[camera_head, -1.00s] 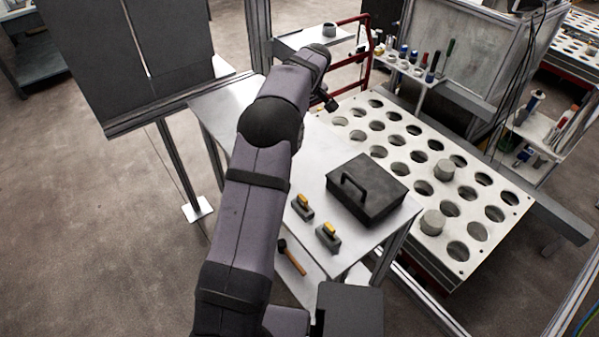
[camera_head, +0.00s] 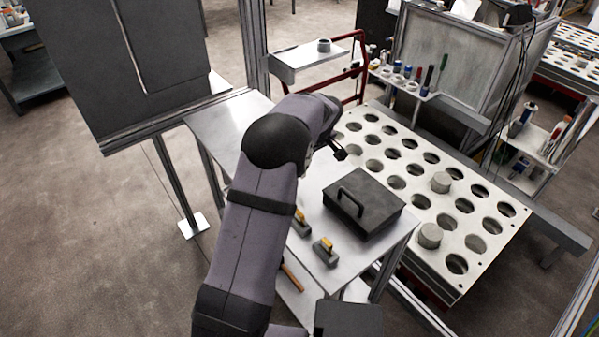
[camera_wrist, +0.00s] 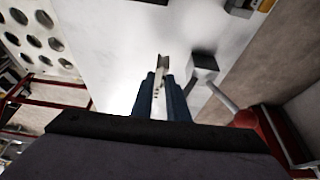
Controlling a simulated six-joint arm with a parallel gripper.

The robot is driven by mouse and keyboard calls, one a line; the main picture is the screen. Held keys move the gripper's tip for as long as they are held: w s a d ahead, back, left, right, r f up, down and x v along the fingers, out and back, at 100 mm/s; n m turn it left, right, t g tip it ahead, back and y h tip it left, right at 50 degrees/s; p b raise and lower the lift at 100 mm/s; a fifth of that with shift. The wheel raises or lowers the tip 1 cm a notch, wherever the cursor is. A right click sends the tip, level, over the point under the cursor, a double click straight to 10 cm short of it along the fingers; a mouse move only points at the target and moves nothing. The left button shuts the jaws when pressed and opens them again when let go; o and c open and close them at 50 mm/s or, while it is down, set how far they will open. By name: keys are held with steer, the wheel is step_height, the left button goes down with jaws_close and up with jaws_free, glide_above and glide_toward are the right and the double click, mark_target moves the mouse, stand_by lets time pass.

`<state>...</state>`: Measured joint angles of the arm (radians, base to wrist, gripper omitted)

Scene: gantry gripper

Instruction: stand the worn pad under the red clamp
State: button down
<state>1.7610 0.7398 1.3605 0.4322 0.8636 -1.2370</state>
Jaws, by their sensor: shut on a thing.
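My gripper (camera_wrist: 159,97) is shut on a thin, pale grey piece, which I take to be the worn pad (camera_wrist: 164,62). The pad sticks out beyond the blue fingertips, over the bright metal table top. Just right of it in the wrist view is a grey block on a slanting rod that leads to a red body, apparently the red clamp (camera_wrist: 279,132). Pad and block look apart, but I cannot tell the height between them. In the head view my gripper (camera_head: 340,152) is small and dark; the pad cannot be made out and the clamp is hidden.
A black box with a handle (camera_head: 362,205) stands on the metal table (camera_head: 222,123). Two grey blocks with yellow tops (camera_head: 301,222) (camera_head: 325,252) lie before it. A white plate with round holes (camera_head: 410,157) is to the right. A red frame (camera_head: 362,65) stands behind.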

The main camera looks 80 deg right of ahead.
steer(key=shift+f+p, duration=0.75)
steer(key=shift+f, duration=1.55)
steer(key=shift+f+b, duration=0.25)
steer(key=shift+b, duration=0.05)
steer(key=c, duration=1.7)
jaws_free()
steer(key=shift+r, duration=0.1)
steer(key=shift+r, duration=0.25)
steer(key=b+v, duration=0.4)
steer(key=v, duration=0.8)
steer(key=shift+a+f, duration=0.1)
steer(key=shift+w, duration=0.1)
